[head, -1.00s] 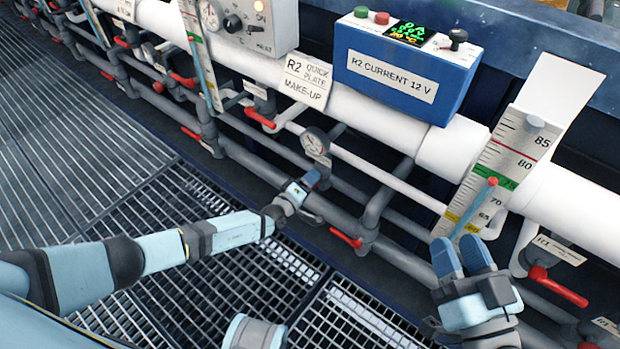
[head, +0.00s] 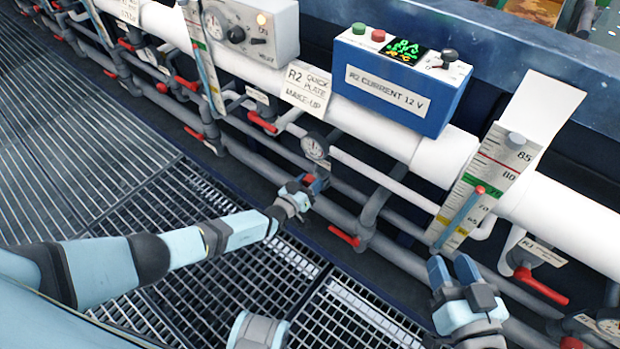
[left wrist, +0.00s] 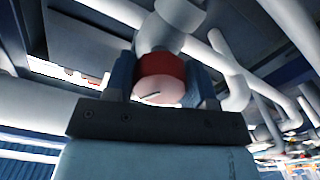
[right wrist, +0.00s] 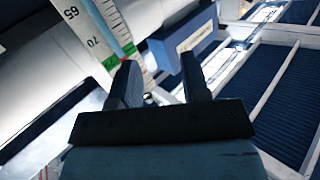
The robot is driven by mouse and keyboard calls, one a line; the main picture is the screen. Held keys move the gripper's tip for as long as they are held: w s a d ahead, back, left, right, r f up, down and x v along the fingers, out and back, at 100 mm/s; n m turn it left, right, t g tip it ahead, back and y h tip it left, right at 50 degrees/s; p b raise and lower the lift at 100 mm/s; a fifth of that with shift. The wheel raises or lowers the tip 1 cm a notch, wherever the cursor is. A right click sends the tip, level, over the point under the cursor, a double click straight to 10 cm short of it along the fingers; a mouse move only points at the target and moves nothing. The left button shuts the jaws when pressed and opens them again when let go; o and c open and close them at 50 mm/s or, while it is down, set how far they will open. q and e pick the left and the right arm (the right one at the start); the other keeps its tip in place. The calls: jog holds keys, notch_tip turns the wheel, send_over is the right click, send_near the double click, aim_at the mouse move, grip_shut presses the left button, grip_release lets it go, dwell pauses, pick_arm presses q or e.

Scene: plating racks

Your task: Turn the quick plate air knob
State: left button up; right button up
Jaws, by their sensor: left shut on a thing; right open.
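A red round knob (left wrist: 160,82) with a pale pink face and a short dark mark sits between the two blue fingers of my left gripper (left wrist: 164,84) in the left wrist view. The fingers are shut on its sides. In the head view my left gripper (head: 306,186) is low at the grey pipes, below a round gauge, and a bit of the red knob shows between its fingertips. No label naming this knob is readable. My right gripper (head: 454,270) is open and empty, below the sloping level scale; its parted fingers show in the right wrist view (right wrist: 160,85).
A blue "R2 current 12 V" box (head: 400,80) and a "R2 quick plate make-up" sign (head: 306,88) are above the white pipe. A red valve handle (head: 344,237) is right of my left gripper. The level scale (head: 485,185) rises above my right gripper. Grating covers the floor.

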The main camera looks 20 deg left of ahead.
pick_arm(q)
jog(key=shift+m+p, duration=1.3)
jog(key=shift+p, duration=0.1)
pick_arm(e)
jog(key=s+d+f+g+h, duration=0.2)
jog(key=d+f+g, duration=0.1)
jog(key=f, duration=0.3)
jog(key=shift+s, duration=0.15)
pick_arm(q)
jog(key=o, duration=0.9)
jog(key=shift+s, duration=0.1)
pick_arm(e)
jog(key=shift+r, duration=0.1)
